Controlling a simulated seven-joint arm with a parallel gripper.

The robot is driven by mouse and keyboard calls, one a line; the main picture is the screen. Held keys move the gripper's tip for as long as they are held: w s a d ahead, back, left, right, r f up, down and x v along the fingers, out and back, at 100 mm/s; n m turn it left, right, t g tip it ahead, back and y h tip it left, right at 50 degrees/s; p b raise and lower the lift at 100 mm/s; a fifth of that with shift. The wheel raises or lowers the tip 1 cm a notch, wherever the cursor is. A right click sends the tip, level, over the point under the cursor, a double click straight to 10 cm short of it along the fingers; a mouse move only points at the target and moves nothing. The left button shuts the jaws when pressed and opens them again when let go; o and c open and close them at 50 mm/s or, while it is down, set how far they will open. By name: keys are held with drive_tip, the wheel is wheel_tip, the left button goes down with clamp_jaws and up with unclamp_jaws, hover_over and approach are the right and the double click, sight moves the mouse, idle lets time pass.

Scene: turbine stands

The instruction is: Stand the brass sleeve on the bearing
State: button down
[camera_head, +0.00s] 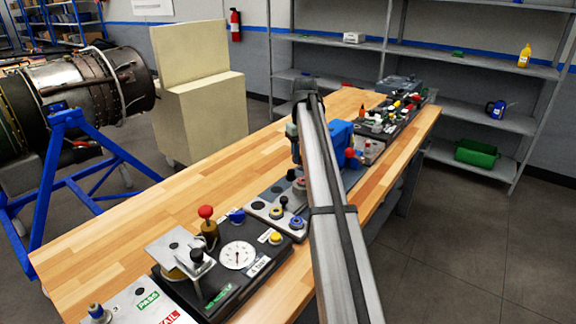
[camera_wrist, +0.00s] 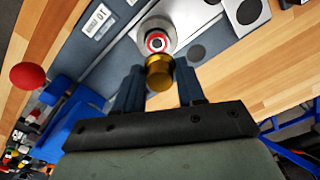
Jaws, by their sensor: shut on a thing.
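The brass sleeve (camera_wrist: 160,73) is held between the fingers of my gripper (camera_wrist: 158,82), which is shut on it. In the wrist view a round bearing (camera_wrist: 157,42), with a silver outer ring and a red inner ring, lies just beyond the sleeve. The sleeve overlaps its near edge in the picture; I cannot tell whether they touch. In the head view my gripper (camera_head: 293,140) is small beside my arm, above the fixtures on the bench. My arm hides part of the bench there, and I cannot make out the sleeve in that view.
The wooden bench (camera_head: 150,225) has a row of fixtures along it. A dial panel (camera_head: 238,256) and a red-knobbed post (camera_head: 206,213) stand nearer. A blue block (camera_head: 341,136) is right of my gripper. The bench's left side is clear.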

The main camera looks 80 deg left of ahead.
drive_tip(key=shift+w+d+r, duration=0.1)
drive_tip(key=shift+w+r, duration=0.1)
drive_tip(key=shift+f, duration=2.8)
drive_tip(key=shift+f, duration=0.45)
drive_tip(key=shift+c, duration=2.2)
unclamp_jaws()
drive_tip(key=shift+r, duration=0.1)
drive_tip(key=shift+r, duration=3.4)
